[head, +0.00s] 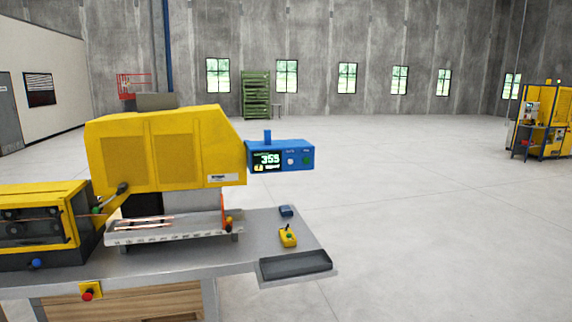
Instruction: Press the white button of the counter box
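The blue counter box (300,152) is mounted at the right side of the large yellow machine (165,150), above the workbench. Its display (267,161) is lit and reads what looks like 359. The small white button (291,161) is on the box's front face, right of the display, with a darker green button (306,161) beside it. Nothing covers the white button. Neither of my grippers is in view.
The grey workbench (265,225) carries a tray (165,233) with copper tubes, a yellow control box with a green button (288,237), a small blue object (286,210) and a dark shallow tray (296,264). A red button (87,294) is on the front. Open floor lies right.

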